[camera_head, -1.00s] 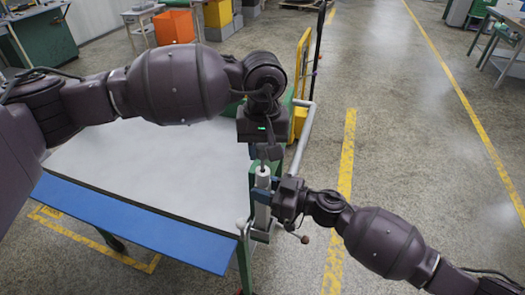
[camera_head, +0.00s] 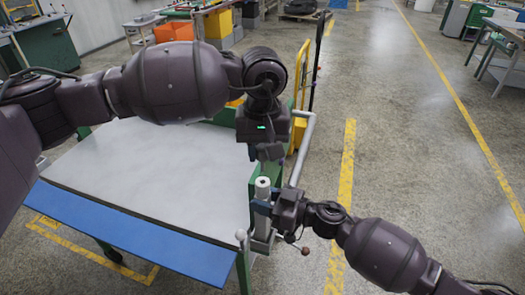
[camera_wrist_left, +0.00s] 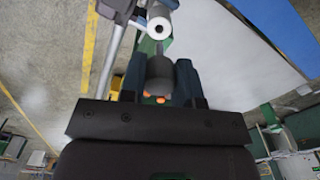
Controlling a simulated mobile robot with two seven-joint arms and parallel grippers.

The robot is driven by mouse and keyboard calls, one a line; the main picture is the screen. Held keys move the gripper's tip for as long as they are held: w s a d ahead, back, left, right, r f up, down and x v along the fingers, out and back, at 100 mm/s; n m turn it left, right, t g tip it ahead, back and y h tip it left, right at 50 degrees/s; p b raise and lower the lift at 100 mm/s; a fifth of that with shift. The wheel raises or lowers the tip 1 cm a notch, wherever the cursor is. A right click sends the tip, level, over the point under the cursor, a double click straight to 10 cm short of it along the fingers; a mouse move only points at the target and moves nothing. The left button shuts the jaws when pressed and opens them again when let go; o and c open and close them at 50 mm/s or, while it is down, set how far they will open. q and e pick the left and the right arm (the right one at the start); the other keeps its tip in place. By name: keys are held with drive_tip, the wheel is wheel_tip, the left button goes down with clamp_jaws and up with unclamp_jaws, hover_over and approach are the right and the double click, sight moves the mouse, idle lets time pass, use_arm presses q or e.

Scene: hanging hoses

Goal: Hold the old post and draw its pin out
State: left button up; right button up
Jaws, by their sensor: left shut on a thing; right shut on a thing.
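The post (camera_head: 262,188) is a pale upright cylinder at the table's corner, and its open top hole shows. My right gripper (camera_head: 267,208) is shut on the post from the right side, its fingertips partly hidden. My left gripper (camera_head: 267,156) is above the post, pointing down. In the left wrist view, my left gripper (camera_wrist_left: 158,80) is shut on the dark grey pin (camera_wrist_left: 160,66), whose thin end points towards the hole in the post top (camera_wrist_left: 160,27). The pin appears clear of the hole; the head view barely shows it.
A metal clamp (camera_head: 262,240) with a red-knobbed lever (camera_head: 305,250) is below the post. The white-topped table (camera_head: 160,175) with a blue front edge lies left and is bare. A grey rail (camera_head: 302,150) runs behind the grippers. Open floor lies right.

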use_arm(q)
drive_tip(key=shift+r, duration=0.1)
drive_tip(key=shift+r, duration=1.4)
use_arm(e)
drive_tip(key=o, duration=1.1)
